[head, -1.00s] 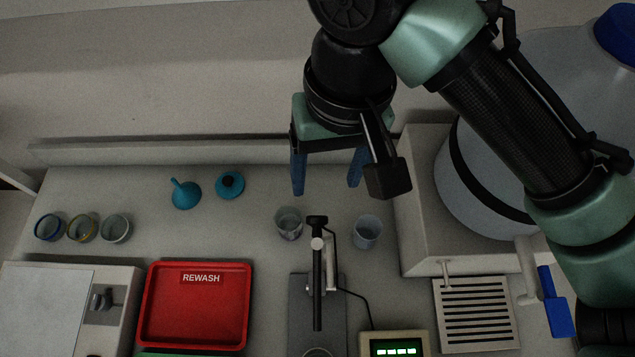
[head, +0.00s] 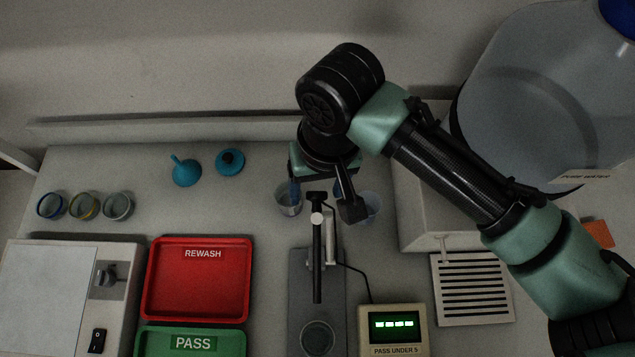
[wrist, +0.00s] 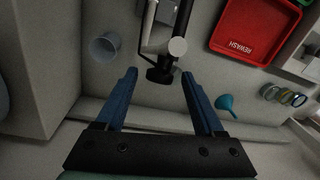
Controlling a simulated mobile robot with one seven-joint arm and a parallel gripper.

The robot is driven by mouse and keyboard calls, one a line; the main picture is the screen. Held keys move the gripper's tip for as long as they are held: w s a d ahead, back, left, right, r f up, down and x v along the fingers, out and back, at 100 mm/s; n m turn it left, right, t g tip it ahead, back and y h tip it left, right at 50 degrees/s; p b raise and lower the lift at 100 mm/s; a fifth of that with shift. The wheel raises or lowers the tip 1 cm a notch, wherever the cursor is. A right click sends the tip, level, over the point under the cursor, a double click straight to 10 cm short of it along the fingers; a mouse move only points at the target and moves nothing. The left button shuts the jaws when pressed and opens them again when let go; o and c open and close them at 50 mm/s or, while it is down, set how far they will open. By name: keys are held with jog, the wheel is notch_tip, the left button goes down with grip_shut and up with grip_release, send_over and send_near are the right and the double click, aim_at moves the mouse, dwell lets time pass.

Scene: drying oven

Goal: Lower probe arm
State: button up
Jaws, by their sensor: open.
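The probe arm (head: 317,258) is a black bar on a stand with a grey base (head: 299,308), at the lower middle of the head view. Its black knob end (wrist: 160,75) and a pale round pivot (wrist: 177,46) show in the wrist view. A small dish (head: 317,338) sits on the base near the arm's front end. My gripper (wrist: 160,82) is open and empty, with its blue fingers on either side of the knob end in the picture. I cannot tell how far above it they are. In the head view the fingers are mostly hidden behind my wrist.
A meter (head: 393,329) with a lit display stands right of the stand. Clear beakers (head: 288,201) (wrist: 104,47) are close to the stand's back. A red REWASH tray (head: 197,280) and green PASS tray (head: 190,343) lie left. A large water container (head: 540,90) stands right.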

grip_shut()
dwell(1.3)
